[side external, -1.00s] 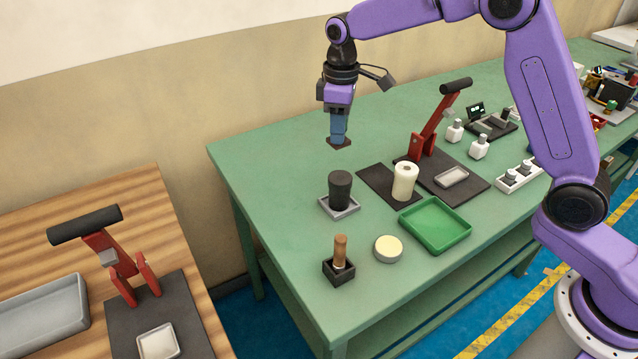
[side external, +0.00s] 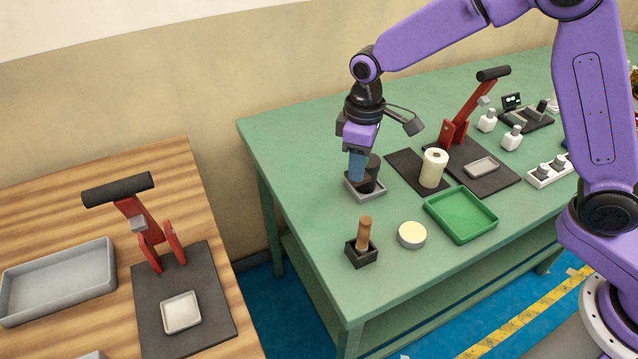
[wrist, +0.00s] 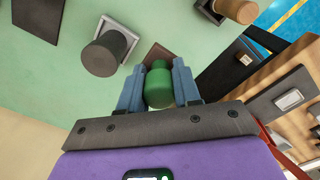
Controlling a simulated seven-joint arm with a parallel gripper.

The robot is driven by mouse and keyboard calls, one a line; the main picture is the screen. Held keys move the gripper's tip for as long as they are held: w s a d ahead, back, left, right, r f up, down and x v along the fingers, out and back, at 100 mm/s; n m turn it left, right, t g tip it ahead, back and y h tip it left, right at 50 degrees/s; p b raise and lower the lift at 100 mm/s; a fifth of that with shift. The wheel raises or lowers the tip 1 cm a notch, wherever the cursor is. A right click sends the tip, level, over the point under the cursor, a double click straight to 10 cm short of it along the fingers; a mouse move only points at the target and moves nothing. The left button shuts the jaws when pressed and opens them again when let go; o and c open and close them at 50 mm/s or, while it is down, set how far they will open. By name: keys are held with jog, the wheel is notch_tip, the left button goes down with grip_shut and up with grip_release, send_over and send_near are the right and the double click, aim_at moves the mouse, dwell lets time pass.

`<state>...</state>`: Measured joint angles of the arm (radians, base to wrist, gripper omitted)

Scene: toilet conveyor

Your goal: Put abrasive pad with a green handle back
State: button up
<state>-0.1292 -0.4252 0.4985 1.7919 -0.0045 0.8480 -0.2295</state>
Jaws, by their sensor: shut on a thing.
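My gripper (wrist: 159,88) is shut on the green handle (wrist: 159,85) of the abrasive pad. The pad's brown head (wrist: 158,53) shows just beyond the handle in the wrist view. In the side view my gripper (side external: 356,178) is low over the green table and overlaps the grey square tray (side external: 352,191) and the dark cylinder (side external: 374,163). In the wrist view the cylinder (wrist: 103,52) stands to the left of the pad, apart from it. In the side view the fingers hide the green handle, and I cannot tell whether the pad touches anything.
A wooden-handled tool (side external: 364,232) stands in a black holder (side external: 361,256) near the front edge. A round cream block (side external: 411,235), a green tray (side external: 486,222) and a white roll (side external: 433,168) stand to the right. The table's left end is clear.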

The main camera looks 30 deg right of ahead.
jog(key=w+a+f, duration=0.1)
jog(key=w+f, duration=0.1)
jog(key=w+a+f, duration=0.1)
jog(key=w+f, duration=0.1)
jog(key=w, duration=0.1)
jog(key=w+a+f, duration=0.1)
jog(key=w+f, duration=0.1)
jog(key=shift+w+a+f, duration=0.25)
jog(key=shift+a, duration=0.05)
jog(key=shift+w+a+f, duration=0.25)
jog(key=shift+w+f, duration=0.35)
jog(key=shift+f, duration=0.1)
jog(key=shift+w+f, duration=0.1)
jog(key=shift+f, duration=1.5)
jog(key=shift+f, duration=0.1)
jog(key=o, duration=1.1)
jog(key=shift+c, duration=0.2)
